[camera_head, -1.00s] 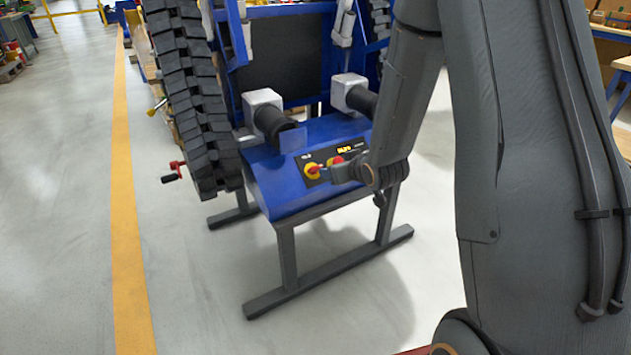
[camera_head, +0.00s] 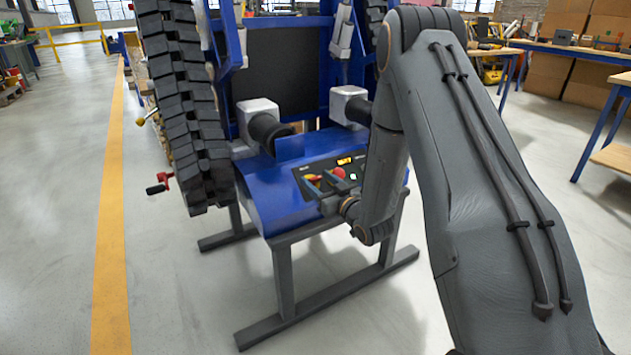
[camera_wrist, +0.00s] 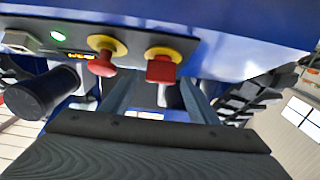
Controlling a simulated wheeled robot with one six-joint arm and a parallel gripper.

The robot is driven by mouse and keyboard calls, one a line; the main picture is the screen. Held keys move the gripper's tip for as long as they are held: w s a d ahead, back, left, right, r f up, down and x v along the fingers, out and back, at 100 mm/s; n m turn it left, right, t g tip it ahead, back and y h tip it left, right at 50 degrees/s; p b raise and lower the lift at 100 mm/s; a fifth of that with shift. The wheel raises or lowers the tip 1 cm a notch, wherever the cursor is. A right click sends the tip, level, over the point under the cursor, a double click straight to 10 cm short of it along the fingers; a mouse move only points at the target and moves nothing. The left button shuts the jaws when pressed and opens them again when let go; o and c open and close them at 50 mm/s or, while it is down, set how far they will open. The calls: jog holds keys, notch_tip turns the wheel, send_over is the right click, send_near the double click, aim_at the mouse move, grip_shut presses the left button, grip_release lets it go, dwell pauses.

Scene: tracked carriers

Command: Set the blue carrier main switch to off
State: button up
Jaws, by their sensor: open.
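The blue carrier (camera_head: 285,195) stands ahead on dark legs, with a dark control panel on its sloped blue housing. The main switch (camera_wrist: 161,68) is a red handle on a yellow round plate; it also shows in the head view (camera_head: 312,179), partly covered by my gripper. I cannot tell its set position. My gripper (camera_wrist: 157,98) is open, and its two fingers reach toward the panel on either side of the switch handle. The handle lies between or just beyond the fingertips; contact is not clear. In the head view my gripper (camera_head: 322,190) is at the panel's lower edge.
A red mushroom button (camera_wrist: 102,64) on a yellow plate sits beside the switch. A green lamp (camera_wrist: 57,36) and a lit display (camera_wrist: 80,55) are farther along. A black track (camera_head: 185,110) stands left of the housing. The floor (camera_head: 180,300) in front is clear.

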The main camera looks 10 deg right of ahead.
jog(key=shift+x, duration=0.9)
jog(key=c, duration=1.1)
jog(key=shift+o, duration=0.3)
